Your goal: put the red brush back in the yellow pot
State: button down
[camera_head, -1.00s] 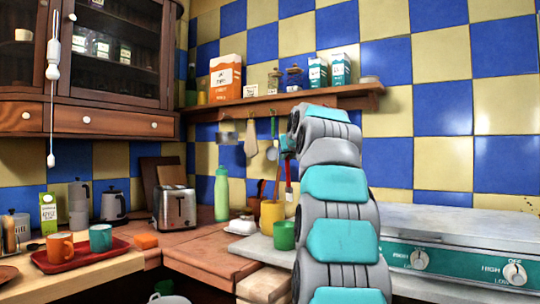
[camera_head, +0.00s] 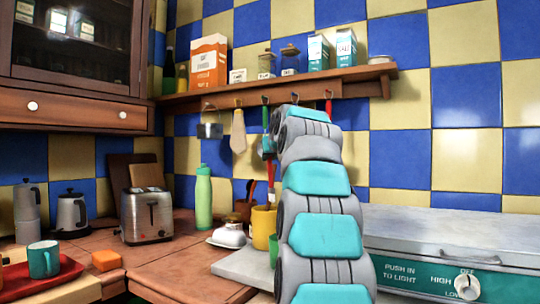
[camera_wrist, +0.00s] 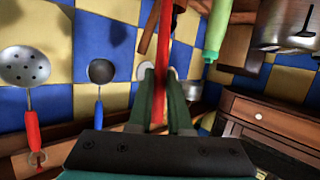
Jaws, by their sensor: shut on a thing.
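The yellow pot (camera_head: 263,230) stands on the counter in the head view, left of my arm, its right side partly hidden by the arm. In the wrist view, my gripper (camera_wrist: 156,78) has its green fingers shut on the long red handle of the brush (camera_wrist: 164,45). The brush runs up out of the wrist view, so its far end is hidden.
A green bottle (camera_head: 203,200), a toaster (camera_head: 146,215) and a white lidded dish (camera_head: 229,235) stand left of the pot. A green cup (camera_head: 273,250) is in front of it. Utensils hang under the shelf (camera_head: 300,84). The stove (camera_head: 455,260) is at right.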

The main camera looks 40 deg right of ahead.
aim_at(269, 191)
jog(key=shift+f+b, duration=3.5)
jog(key=shift+f, duration=1.45)
jog(key=c, duration=0.8)
grip_release()
jog(key=shift+o, duration=0.2)
jog(key=v, duration=0.8)
